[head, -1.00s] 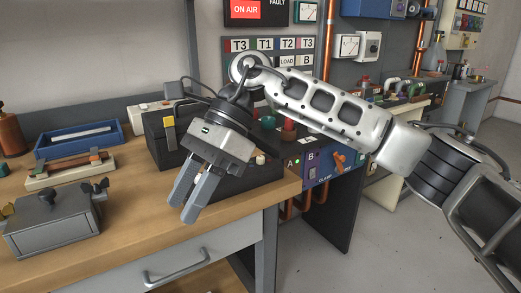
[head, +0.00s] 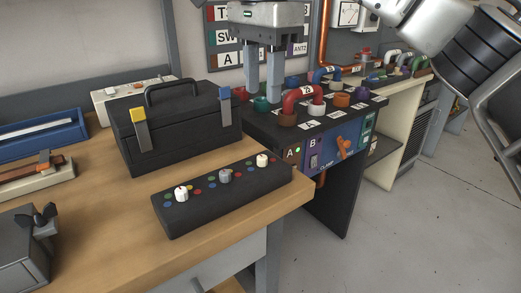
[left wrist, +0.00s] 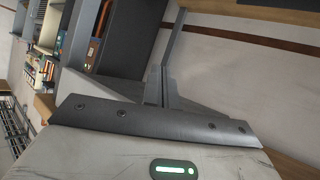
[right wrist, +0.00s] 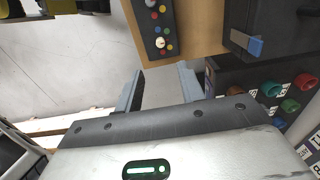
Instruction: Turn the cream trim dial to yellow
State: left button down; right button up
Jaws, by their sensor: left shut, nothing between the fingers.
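A black dial box (head: 215,208) lies on the wooden bench near its right end. It carries a white knob (head: 181,193), a grey knob (head: 225,176) and a cream knob (head: 262,160), each ringed by coloured dots. Its end with the cream knob (right wrist: 160,43) shows in the right wrist view; that pointer's exact direction is too small to tell. My right gripper (head: 262,90) is open and empty, fingers pointing down, behind the box in the head view and apart from the knobs. My left gripper (left wrist: 160,88) is shut and empty, seen only in the left wrist view.
A black toolbox (head: 190,125) stands behind the dial box. A patch panel with a red looped plug (head: 300,97) stands to the right. A grey box (head: 20,255) and a blue tray (head: 40,138) are at the left.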

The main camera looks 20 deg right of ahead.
aim_at(262, 156)
notch_tip(262, 156, down, 11)
jog(key=shift+r+b, duration=0.2)
jog(key=shift+b, duration=0.8)
jog(key=shift+f, duration=0.75)
jog(key=shift+w, duration=0.1)
grip_shut()
